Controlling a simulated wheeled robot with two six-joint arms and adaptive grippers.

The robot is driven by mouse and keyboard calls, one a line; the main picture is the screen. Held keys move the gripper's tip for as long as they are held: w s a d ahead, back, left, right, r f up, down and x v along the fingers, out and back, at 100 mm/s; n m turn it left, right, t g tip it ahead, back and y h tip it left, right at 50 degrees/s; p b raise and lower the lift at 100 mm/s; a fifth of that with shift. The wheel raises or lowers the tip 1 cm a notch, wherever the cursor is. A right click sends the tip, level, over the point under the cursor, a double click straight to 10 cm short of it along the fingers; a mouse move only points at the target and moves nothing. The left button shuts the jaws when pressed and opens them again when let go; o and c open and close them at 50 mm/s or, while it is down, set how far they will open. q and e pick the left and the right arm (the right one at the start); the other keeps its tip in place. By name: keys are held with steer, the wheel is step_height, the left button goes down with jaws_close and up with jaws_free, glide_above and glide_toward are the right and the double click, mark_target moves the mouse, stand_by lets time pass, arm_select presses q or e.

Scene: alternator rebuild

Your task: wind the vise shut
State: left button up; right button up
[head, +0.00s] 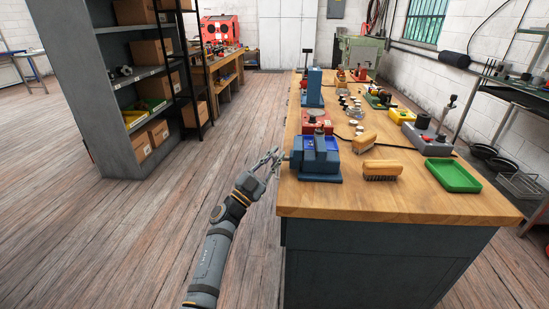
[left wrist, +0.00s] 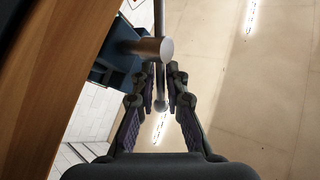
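The blue vise (head: 318,158) sits on the left edge of the wooden bench, its screw end facing left over the edge. In the left wrist view its body (left wrist: 122,62) is partly cut off. The round metal screw end (left wrist: 167,48) and a thin handle bar (left wrist: 159,88) with a rounded tip show there. My left gripper (head: 274,157) is beside the bench edge at the handle. In the wrist view its fingers (left wrist: 161,73) stand apart, with the bar between them; I see no clear contact. The gap between the vise jaws is too small to judge. My right gripper is not in view.
On the wooden bench (head: 400,205) are a red part (head: 317,122) behind the vise, brushes (head: 381,170) to its right and a green tray (head: 453,175). A blue press (head: 314,88) stands farther back. The floor left of the bench is clear up to the shelf (head: 110,100).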

arm_select(q)
steer(key=shift+o, duration=1.2)
steer(key=v, duration=1.2)
